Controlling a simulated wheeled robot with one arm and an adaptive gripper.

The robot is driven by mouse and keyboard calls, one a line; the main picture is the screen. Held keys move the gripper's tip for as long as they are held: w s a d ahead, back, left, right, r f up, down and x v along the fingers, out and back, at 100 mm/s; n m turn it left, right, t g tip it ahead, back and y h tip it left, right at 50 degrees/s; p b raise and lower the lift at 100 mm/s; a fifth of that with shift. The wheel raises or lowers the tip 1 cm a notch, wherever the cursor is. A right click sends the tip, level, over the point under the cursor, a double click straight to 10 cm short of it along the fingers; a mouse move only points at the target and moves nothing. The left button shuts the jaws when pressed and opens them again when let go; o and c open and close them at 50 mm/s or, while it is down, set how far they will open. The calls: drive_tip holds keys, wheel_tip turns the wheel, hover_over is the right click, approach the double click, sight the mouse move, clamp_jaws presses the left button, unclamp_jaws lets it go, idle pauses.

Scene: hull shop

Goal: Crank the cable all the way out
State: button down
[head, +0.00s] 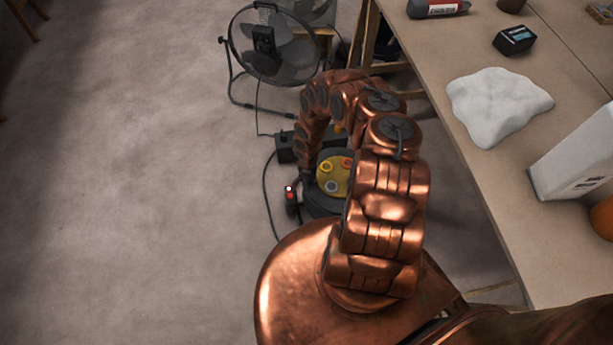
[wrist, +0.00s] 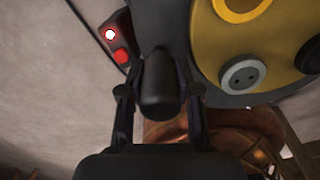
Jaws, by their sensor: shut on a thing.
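A cable reel (head: 334,176) with a yellow face and dark rim is on the floor. In the wrist view, part of the yellow face (wrist: 208,40) and its sockets show at upper right. My gripper (wrist: 160,93) is shut on a dark rounded crank handle (wrist: 158,72), with one finger on each side. A small dark box with a red button (wrist: 121,56) and a lit white lamp is just beyond the handle, to the left. It also shows in the head view (head: 291,196). My arm hides part of the reel in the head view.
A floor fan (head: 268,45) stands beyond the reel, with a black box (head: 284,147) near it. A thin cable (head: 266,190) lies on the floor. A workbench (head: 463,165) with a white cloth (head: 497,103) is at right. The floor at left is clear.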

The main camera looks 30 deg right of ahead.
drive_tip(key=shift+s+d, duration=0.1)
drive_tip(key=shift+d, duration=0.05)
drive_tip(key=c, duration=0.8)
unclamp_jaws()
drive_tip(key=shift+w+r, duration=0.15)
drive_tip(key=shift+r, duration=0.95)
drive_tip(key=shift+w+r, duration=0.1)
drive_tip(key=shift+r, duration=1)
drive_tip(key=shift+s+r, duration=0.15)
drive_tip(key=shift+r, duration=1.7)
drive_tip(key=shift+s+r, duration=0.1)
drive_tip(key=shift+r, duration=1.85)
